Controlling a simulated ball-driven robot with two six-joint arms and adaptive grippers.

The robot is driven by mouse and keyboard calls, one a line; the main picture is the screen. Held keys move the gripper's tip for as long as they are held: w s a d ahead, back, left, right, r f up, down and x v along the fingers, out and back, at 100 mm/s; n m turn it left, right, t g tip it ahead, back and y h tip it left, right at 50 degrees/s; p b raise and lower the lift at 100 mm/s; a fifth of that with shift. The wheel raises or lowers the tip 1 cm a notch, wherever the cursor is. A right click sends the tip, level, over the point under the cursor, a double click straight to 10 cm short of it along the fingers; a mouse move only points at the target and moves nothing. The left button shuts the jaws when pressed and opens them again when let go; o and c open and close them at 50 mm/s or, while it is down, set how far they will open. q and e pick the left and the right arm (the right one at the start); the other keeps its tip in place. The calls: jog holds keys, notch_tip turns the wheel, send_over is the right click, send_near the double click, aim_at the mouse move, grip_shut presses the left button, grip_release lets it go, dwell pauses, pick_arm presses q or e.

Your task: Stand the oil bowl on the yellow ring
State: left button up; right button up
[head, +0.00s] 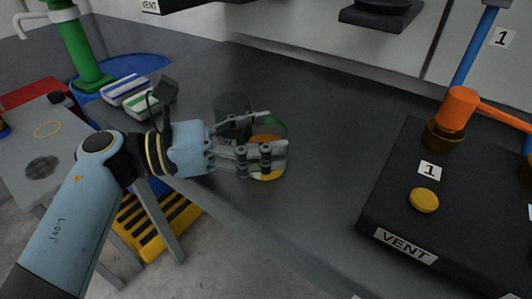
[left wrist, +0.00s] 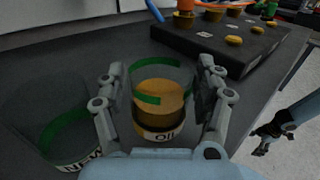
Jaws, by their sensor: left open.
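The oil bowl (head: 268,172) is a clear vessel with a green band near its rim and amber contents, upright on the dark bench. In the left wrist view the oil bowl (left wrist: 158,122) shows its OIL label. My left gripper (head: 275,148) is open, with its fingers on either side of the bowl; I cannot tell whether they touch it. The fingers hide part of the bowl in the head view. The yellow ring (head: 47,129) is a thin outline on the grey side table (head: 75,150) at the left. My right gripper (left wrist: 270,141) shows small in the left wrist view.
A second clear vessel (left wrist: 45,115) with a green band stands close beside the oil bowl. A black VENT block (head: 395,205) with a yellow button (head: 424,199) lies to the right. A green stand (head: 80,50) and striped boxes (head: 125,89) are at the left.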

pick_arm(q)
jog(key=shift+d, duration=0.25)
jog(key=c, duration=1.1)
jog(key=shift+o, duration=0.2)
